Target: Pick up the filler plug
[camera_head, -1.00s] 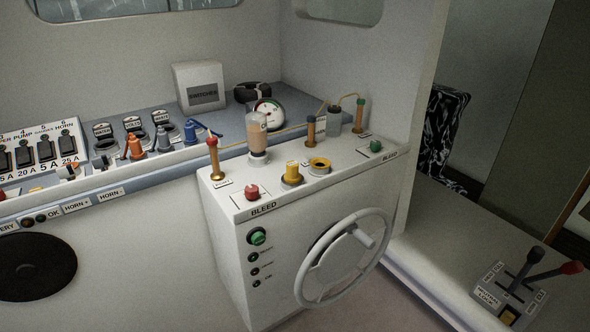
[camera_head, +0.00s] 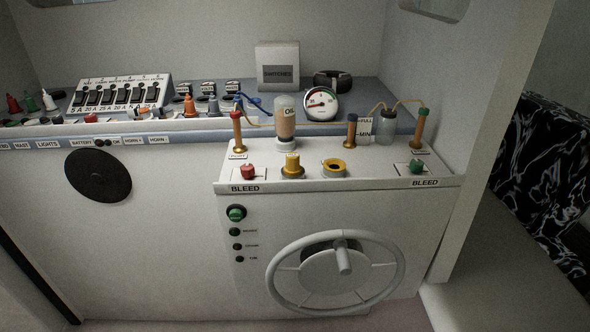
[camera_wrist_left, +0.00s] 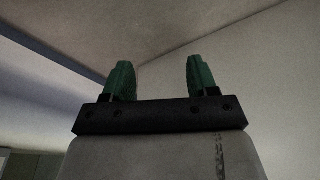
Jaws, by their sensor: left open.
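A yellow plug (camera_head: 292,161), which looks like the filler plug, stands upright in a round grey seat on top of the white steering console (camera_head: 340,212). Just right of it is a yellow ring (camera_head: 334,175) with a dark opening. A clear bottle labelled OIL (camera_head: 285,118) stands upside down behind the plug. My left gripper (camera_wrist_left: 159,78) shows only in the left wrist view. Its two green fingers are apart, with nothing between them, facing a bare wall and ceiling. No gripper shows in the head view, and my right gripper is not seen.
A red bleed knob (camera_head: 248,171) and a green bleed knob (camera_head: 417,167) flank the plug. Copper-coloured posts (camera_head: 237,132) with thin tubes and a gauge (camera_head: 321,103) stand behind. A steering wheel (camera_head: 336,270) juts from the console front. A switch panel (camera_head: 120,92) lies left.

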